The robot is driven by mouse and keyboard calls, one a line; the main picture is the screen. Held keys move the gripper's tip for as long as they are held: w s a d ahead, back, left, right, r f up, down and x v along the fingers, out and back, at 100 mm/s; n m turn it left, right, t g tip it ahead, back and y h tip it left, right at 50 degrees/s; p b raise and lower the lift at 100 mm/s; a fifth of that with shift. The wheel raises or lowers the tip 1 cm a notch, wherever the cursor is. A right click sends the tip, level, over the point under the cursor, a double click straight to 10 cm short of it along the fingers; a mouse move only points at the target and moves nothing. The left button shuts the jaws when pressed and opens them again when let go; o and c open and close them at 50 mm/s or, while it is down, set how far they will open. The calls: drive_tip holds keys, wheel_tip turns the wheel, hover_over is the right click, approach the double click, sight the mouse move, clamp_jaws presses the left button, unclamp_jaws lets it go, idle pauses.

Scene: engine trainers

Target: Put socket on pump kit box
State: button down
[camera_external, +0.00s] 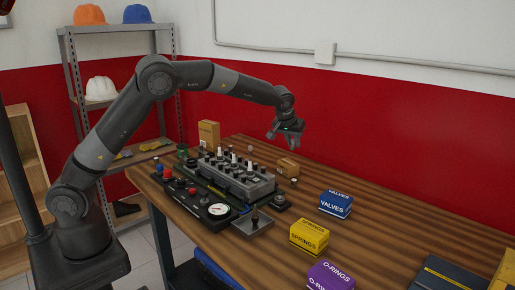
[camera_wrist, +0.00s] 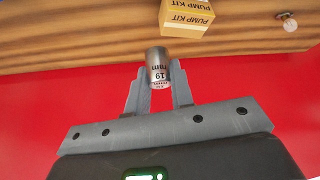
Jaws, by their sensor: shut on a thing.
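A silver metal socket (camera_wrist: 158,67) marked "19 mm" is between my two fingertips in the wrist view. My gripper (camera_wrist: 160,88) is shut on it, and the lettering appears upside down. In the outside view my gripper (camera_external: 277,133) hangs above the back part of the bench; the socket is too small to make out there. The pump kit box (camera_wrist: 187,16), tan cardboard with "PUMP KIT" on it, is at the top of the wrist view, beyond the socket and apart from it. A small tan box (camera_external: 287,167), apparently the same one, is on the bench below my gripper.
The wooden bench (camera_external: 370,222) holds an engine block (camera_external: 240,178), a gauge panel (camera_external: 218,210) and a metal tray (camera_external: 253,223). Blue valves (camera_external: 336,203), yellow springs (camera_external: 309,236) and purple O-rings (camera_external: 330,277) boxes stand at the right. A taller tan box (camera_external: 208,134) is behind the block.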

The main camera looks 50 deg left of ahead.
drive_tip(key=w+a+f, duration=0.2)
drive_tip(key=a, duration=0.1)
drive_tip(key=w+a+f, duration=0.3)
drive_tip(key=shift+w+a, duration=0.15)
drive_tip(key=shift+w, duration=0.1)
drive_tip(key=shift+f, duration=2)
drive_tip(key=shift+f, duration=0.1)
drive_tip(key=c, duration=1.3)
unclamp_jaws()
drive_tip(key=shift+o, duration=0.2)
